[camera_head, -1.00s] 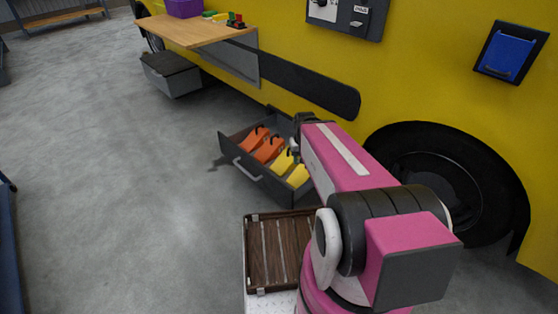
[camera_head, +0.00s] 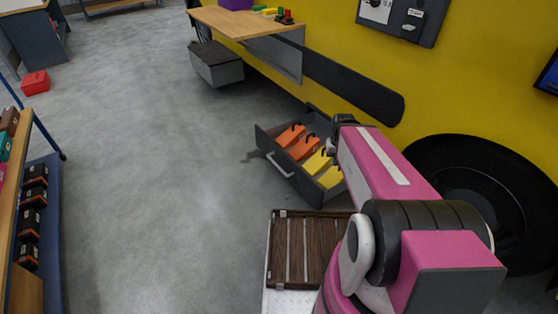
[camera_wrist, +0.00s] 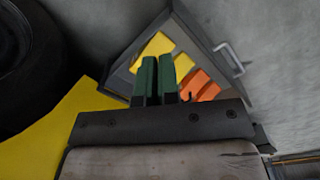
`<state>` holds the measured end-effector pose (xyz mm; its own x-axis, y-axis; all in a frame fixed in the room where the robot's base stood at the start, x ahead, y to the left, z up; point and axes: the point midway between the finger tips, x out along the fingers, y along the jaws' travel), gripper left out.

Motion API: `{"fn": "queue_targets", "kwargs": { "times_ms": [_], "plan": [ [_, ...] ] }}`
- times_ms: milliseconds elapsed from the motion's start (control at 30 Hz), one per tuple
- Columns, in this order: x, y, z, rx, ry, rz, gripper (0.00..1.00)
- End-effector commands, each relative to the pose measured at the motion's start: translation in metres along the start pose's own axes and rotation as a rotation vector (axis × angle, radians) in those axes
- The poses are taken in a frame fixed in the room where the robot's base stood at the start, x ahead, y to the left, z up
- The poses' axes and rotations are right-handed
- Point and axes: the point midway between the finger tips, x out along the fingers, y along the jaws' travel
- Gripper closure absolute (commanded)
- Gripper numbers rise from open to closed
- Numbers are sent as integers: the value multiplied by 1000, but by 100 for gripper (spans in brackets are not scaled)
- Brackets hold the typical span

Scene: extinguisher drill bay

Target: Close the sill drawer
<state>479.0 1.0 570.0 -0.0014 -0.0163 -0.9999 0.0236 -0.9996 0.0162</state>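The sill drawer (camera_head: 268,158) is a dark grey drawer standing pulled out low on the yellow vehicle's side. Orange and yellow blocks with dark handles lie in it. Its light grey bar handle (camera_head: 280,166) is on the front panel. In the wrist view the drawer (camera_wrist: 206,28) is ahead, with its handle (camera_wrist: 229,57) at upper right. My gripper's two dark green fingers (camera_wrist: 156,80) are side by side with a narrow gap and nothing visible between them. They overlap the drawer in that view and are apart from the handle. In the head view my arm hides the fingers.
A wooden worktop (camera_head: 240,22) projects from the yellow vehicle (camera_head: 350,45), with a grey box (camera_head: 215,65) below it. A black tyre (camera_head: 470,180) is at right. A shelf unit (camera_head: 40,190) stands at left, and a red box (camera_head: 35,82) lies behind it. The grey floor between is clear.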

Motion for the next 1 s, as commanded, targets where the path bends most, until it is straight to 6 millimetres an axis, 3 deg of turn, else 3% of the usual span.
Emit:
{"fn": "queue_targets", "kwargs": {
  "times_ms": [267, 567, 800, 1000],
  "plan": [
    [63, -29, -62, -392, -136, 279, 100],
    [136, -97, -135, -935, -360, 702, 100],
    [190, -185, -185, -1307, -560, 1071, 100],
    [230, -273, -209, -1531, -723, 1385, 100]
  ]
}}
